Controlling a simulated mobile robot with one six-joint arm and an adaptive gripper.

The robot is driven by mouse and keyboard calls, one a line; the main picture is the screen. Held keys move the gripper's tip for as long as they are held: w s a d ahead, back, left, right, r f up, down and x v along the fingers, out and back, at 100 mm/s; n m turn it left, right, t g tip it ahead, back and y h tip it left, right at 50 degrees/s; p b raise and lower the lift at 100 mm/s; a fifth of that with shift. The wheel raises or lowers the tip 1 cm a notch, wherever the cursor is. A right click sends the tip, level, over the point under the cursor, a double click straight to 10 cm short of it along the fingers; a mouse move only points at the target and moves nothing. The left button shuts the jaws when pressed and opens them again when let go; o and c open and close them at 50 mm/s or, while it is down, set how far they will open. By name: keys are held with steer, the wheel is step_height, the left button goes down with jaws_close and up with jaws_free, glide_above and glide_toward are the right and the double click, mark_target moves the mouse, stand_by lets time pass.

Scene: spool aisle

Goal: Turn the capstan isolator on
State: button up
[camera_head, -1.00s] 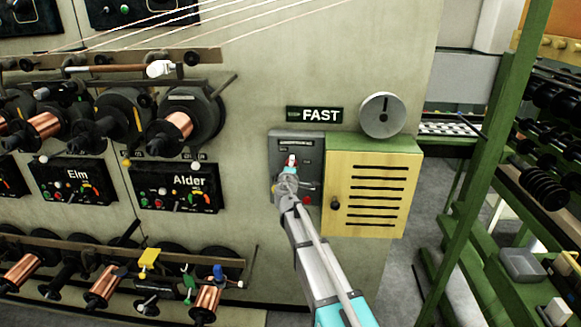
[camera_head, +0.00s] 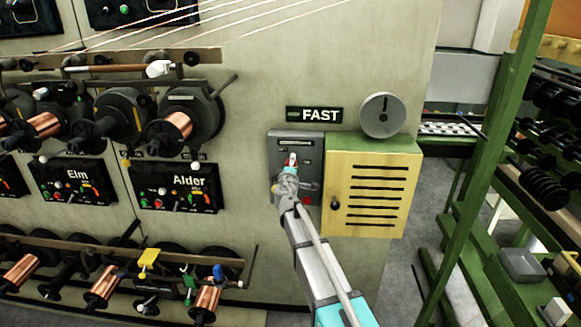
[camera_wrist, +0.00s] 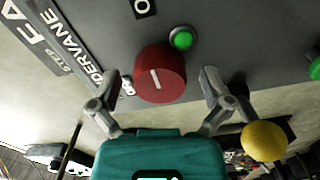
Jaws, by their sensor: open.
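The grey isolator panel (camera_head: 279,146) is on the wall under the FAST sign (camera_head: 314,114), at the left of a yellow cabinet. In the wrist view a round red knob (camera_wrist: 160,78) with a white pointer line sits on the grey panel face. A green lamp (camera_wrist: 182,38) is beside it, and an "O" mark (camera_wrist: 145,7) is on the panel above it. My gripper (camera_head: 290,170) is at the panel. In the wrist view its open fingers stand on either side of the red knob, with gaps visible. In the head view the gripper hides part of the panel.
The yellow louvred cabinet (camera_head: 370,195) stands close at the right of the panel. A round grey dial (camera_head: 383,115) is above it. The Alder control box (camera_head: 178,187) and spools are at the left. A green rack (camera_head: 480,170) stands at the right. A yellow knob (camera_wrist: 264,141) is near the right finger.

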steer(key=s, duration=1.2)
steer(key=shift+a, duration=0.2)
steer(key=s+d+f+m+g+h+p, duration=0.1)
steer(key=s+d+f+m+g+h, duration=0.35)
steer(key=d, duration=0.55)
steer(key=s+d+f+m+g+h+p, duration=0.1)
steer(key=s+d+f+m+g, duration=0.35)
steer(key=d+m, duration=0.4)
steer(key=s+d+f+m+g+y+p, duration=0.1)
steer(key=s+f+g+y, duration=0.1)
steer(key=s, duration=0.6)
steer(key=s+d+f+m+g+y+p, duration=0.1)
steer(key=s+d+f+g+y, duration=0.1)
steer(key=s+g, duration=0.5)
steer(key=s+f+y, duration=0.1)
steer(key=s+y, duration=0.1)
steer(key=shift+s+f, duration=0.3)
steer(key=shift+d, duration=0.1)
stand_by(0.3)
